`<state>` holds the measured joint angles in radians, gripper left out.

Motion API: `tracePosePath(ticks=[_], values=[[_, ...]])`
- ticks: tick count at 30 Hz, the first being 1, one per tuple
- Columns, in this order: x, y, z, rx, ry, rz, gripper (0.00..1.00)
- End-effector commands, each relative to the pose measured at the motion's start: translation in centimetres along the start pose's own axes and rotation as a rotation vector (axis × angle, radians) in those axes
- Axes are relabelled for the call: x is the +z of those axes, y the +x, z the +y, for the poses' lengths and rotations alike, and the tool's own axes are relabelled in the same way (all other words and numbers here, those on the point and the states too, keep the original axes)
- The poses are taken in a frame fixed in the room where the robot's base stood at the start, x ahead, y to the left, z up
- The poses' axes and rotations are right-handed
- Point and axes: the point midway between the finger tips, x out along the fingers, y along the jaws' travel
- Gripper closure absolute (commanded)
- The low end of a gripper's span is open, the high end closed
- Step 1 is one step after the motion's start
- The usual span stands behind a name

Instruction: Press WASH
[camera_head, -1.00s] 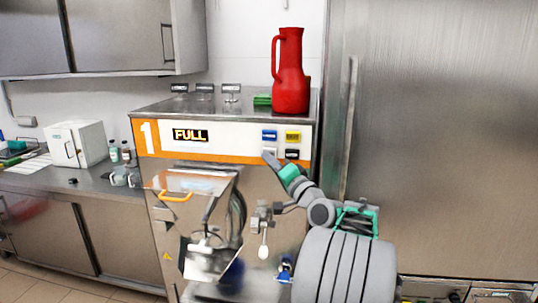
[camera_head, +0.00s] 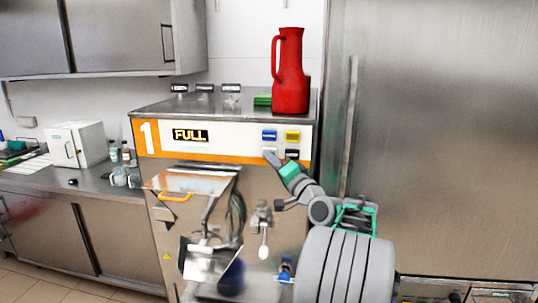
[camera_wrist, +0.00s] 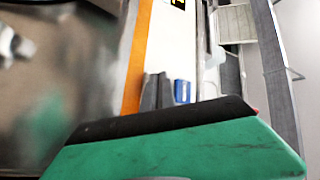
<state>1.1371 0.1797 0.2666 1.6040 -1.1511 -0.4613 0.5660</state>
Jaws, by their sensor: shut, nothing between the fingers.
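The batch freezer marked 1 has a white and orange front panel (camera_head: 230,139) with a display (camera_head: 190,135) reading FULL. At its right are a blue button (camera_head: 269,135), a yellow button (camera_head: 292,135), a white button (camera_head: 269,150) and a black button (camera_head: 292,154). Their labels are too small to read. My gripper (camera_head: 268,155) is shut and empty, its tip at the lower edge of the white button, partly covering it. I cannot tell whether it touches. In the wrist view, the grey fingers (camera_wrist: 158,92) are together beside the blue button (camera_wrist: 182,91).
A red jug (camera_head: 290,80) and a green item (camera_head: 262,100) stand on the freezer top. A tap-like fitting (camera_head: 262,218) and an orange handle (camera_head: 175,197) stick out below the panel. A tall steel cabinet (camera_head: 440,130) stands close on the right.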

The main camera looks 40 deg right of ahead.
Motion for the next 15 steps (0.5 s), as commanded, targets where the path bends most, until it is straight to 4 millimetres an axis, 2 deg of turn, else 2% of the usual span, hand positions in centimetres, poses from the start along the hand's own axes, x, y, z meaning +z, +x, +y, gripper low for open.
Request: tracePosePath(ticks=[15], values=[[-0.3,0.43,0.28,0.0,-0.001,0.0,1.0]])
